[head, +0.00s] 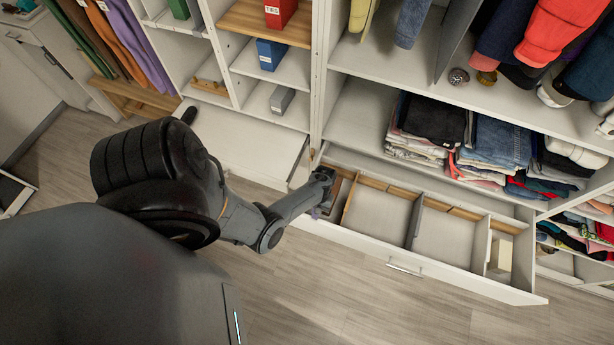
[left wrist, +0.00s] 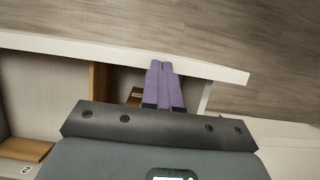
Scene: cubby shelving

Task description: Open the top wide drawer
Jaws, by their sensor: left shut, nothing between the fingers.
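The top wide drawer stands pulled out below the folded clothes, and its white front panel (head: 450,276) carries a metal handle (head: 404,268). Inside are wooden and grey dividers. My left gripper (head: 317,212) is at the drawer's left end, away from the handle. In the left wrist view its purple fingers (left wrist: 164,84) are shut together with nothing between them. Their tips appear close to the inner side of the white front panel (left wrist: 110,52); I cannot tell if they touch it. My right gripper is not in view.
Folded clothes (head: 495,142) fill the shelf above the drawer. A white surface (head: 240,148) juts out left of the drawer, below cubbies with a blue box (head: 271,54) and a red binder (head: 280,12). The wooden floor (head: 350,300) in front is clear.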

